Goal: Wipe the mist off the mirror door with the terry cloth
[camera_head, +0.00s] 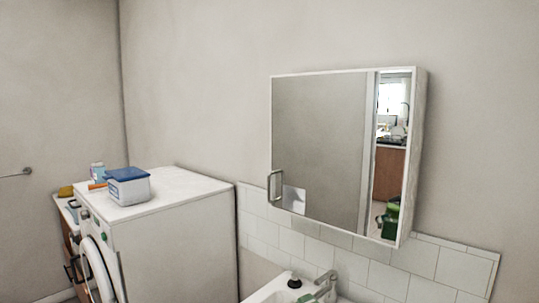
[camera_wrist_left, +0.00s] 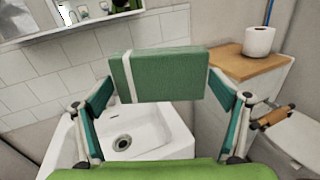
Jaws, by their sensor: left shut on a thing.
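The mirror door (camera_head: 318,140) is the wide left panel of a white wall cabinet, with a metal handle (camera_head: 275,186) at its lower left. Its face is an even grey; I cannot tell mist from reflected wall. The cabinet's lower edge also shows at the top left of the left wrist view (camera_wrist_left: 92,20). The terry cloth (camera_wrist_left: 180,72) is a folded green block with a white stripe. My left gripper (camera_wrist_left: 160,88) is shut on it, with a finger at each side, above the sink and apart from the mirror. My right gripper is in neither view.
The white sink (camera_wrist_left: 158,140) with its tap (camera_head: 326,280) is below the cabinet. A washing machine (camera_head: 165,240) with a blue-lidded box (camera_head: 128,192) stands left. A toilet roll (camera_wrist_left: 259,41) sits on a wooden top (camera_wrist_left: 240,66) beside a toilet (camera_wrist_left: 300,140).

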